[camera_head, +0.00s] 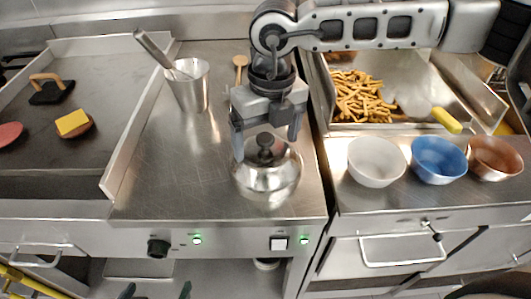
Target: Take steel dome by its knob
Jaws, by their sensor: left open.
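The steel dome (268,184) is a shiny rounded cover with a dark knob (265,148) on top. It sits on the steel counter near the front right edge. My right gripper (267,143), on the arm coming in from the right, points down over the dome. Its fingers are apart, one on each side of the knob, and a gap shows between them and the knob. My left gripper (157,291) shows only as two separated fingertips at the bottom edge, open and empty, well away from the dome.
A steel container (192,92) with a utensil stands behind left on the counter (165,165). A wooden spoon (240,63) lies behind. White (376,163), blue (438,161) and copper (494,159) bowls stand right, before a fries bin (405,75). A griddle (45,125) lies left.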

